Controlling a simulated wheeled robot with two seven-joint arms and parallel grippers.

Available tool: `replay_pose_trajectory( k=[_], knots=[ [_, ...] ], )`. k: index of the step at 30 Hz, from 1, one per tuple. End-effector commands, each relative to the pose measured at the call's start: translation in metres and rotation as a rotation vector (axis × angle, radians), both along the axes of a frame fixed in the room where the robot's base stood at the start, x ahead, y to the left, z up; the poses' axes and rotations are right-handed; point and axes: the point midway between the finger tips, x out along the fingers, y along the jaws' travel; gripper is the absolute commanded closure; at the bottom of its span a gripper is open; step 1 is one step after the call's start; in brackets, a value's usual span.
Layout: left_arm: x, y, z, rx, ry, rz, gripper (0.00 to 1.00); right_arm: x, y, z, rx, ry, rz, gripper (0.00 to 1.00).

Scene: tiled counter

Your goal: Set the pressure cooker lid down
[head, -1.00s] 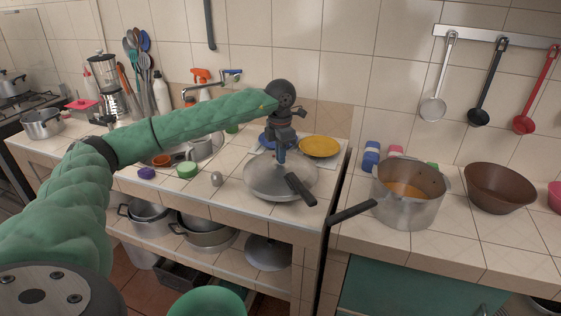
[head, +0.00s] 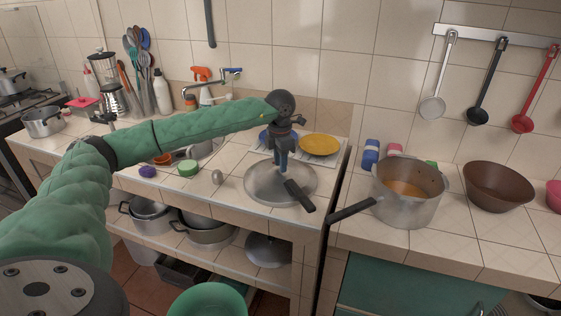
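The pressure cooker lid (head: 262,186) is a round grey metal disc with a black handle (head: 300,196) pointing to the lower right. It appears to rest flat on the tiled counter left of the gap. My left gripper (head: 282,168) points down over the lid's middle, its fingertips at the lid's top. The fingers are too small to tell whether they are shut on the lid. The open metal pressure cooker (head: 408,212), with a black handle and orange-brown contents, stands on the right counter. My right gripper is not in view.
A yellow plate (head: 320,145) lies behind the lid. A small metal shaker (head: 217,177), a green sponge (head: 188,169) and a purple item (head: 147,171) sit to its left. A brown bowl (head: 497,188) stands right of the cooker. A gap separates the two counters.

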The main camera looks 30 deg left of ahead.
Motion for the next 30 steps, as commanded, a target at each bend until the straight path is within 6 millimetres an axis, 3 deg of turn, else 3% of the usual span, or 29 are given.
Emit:
replay_pose_trajectory(
  k=[6, 9, 21, 30],
  knots=[
    [0.001, 0.000, 0.009, -0.001, -0.002, 0.000, 0.72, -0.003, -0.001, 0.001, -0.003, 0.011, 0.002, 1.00],
    [0.001, 0.000, 0.020, -0.001, -0.003, 0.000, 0.72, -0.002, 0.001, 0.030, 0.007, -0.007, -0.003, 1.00],
    [0.001, 0.000, 0.071, 0.000, -0.002, 0.000, 0.72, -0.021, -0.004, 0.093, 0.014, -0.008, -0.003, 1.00],
    [0.002, 0.000, 0.109, -0.001, -0.002, -0.001, 0.72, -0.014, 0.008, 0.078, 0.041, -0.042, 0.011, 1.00]
  ],
)
